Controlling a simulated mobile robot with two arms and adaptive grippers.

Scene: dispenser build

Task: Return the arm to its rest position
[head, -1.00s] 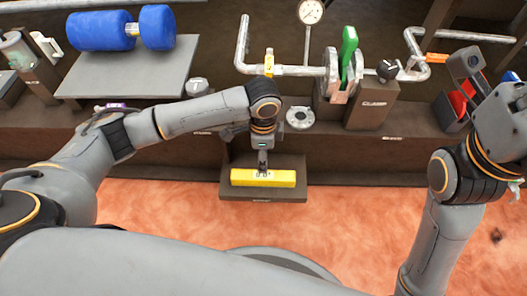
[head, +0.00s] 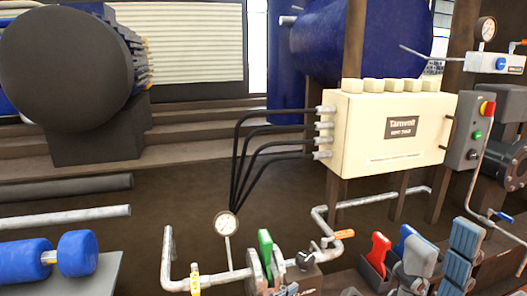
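My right arm shows only at the lower right edge of the head view. A light grey part that looks like my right gripper (head: 416,258) stands close to a red handle (head: 378,250) and a blue handle (head: 405,238).
A cream control box (head: 392,155) with black cables stands behind. Below are pipes, a pressure gauge (head: 227,224) and a green handle (head: 265,243). A blue dumbbell-shaped part (head: 77,253) lies at lower left. A button panel (head: 476,135) is at right.

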